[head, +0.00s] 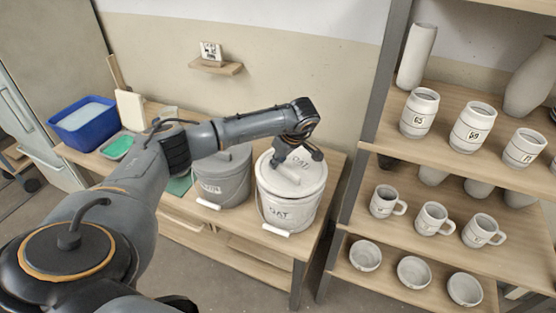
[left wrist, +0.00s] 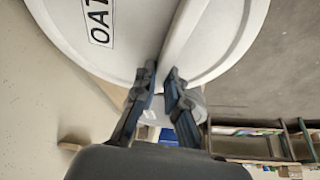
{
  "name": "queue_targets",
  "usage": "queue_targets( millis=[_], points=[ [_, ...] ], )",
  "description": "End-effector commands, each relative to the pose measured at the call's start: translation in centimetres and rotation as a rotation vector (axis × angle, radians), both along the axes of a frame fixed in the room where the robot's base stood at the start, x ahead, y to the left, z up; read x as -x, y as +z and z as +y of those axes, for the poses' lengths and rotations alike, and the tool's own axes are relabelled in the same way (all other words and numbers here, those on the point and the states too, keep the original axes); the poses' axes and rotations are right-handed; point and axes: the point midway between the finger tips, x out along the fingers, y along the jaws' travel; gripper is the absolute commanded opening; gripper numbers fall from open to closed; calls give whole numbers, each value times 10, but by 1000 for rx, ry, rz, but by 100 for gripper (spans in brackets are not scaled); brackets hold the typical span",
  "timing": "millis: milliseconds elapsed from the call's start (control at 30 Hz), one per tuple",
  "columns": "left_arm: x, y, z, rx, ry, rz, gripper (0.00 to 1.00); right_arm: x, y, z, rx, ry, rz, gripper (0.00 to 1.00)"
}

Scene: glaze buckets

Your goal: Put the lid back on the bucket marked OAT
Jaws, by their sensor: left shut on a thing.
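The white bucket marked OAT (head: 284,213) stands on the low wooden bench, its wire handle hanging at the front. Its round white lid (head: 309,179), also marked OAT, lies level over the bucket's mouth; I cannot tell whether it is fully seated. My left gripper (head: 285,168) comes down from above and is shut on the lid's raised bar handle. In the left wrist view, the lid (left wrist: 222,40) fills the top, and the gripper's fingers (left wrist: 160,76) close around its bar. My right gripper is not in view.
A grey lidded bucket (head: 235,183) stands close on the left of the OAT bucket. A blue tub (head: 85,130) and green tray (head: 118,147) are further left. A shelf with vases, mugs (head: 433,219) and bowls (head: 414,271) stands close on the right.

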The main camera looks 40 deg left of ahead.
Motion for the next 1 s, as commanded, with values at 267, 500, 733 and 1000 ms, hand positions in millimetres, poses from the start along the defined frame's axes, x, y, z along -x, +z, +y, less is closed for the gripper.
queue_targets(
  millis=[267, 500, 733, 1000],
  points=[
    [0, -1, 0, 0, 1, -1, 0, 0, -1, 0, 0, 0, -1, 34],
    [0, -1, 0, 0, 1, -1, 0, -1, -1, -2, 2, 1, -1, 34],
    [0, -4, 0, 0, 1, -1, 0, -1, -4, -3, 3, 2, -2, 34],
    [0, -7, 0, 0, 1, 0, 0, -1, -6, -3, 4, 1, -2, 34]
  ],
)
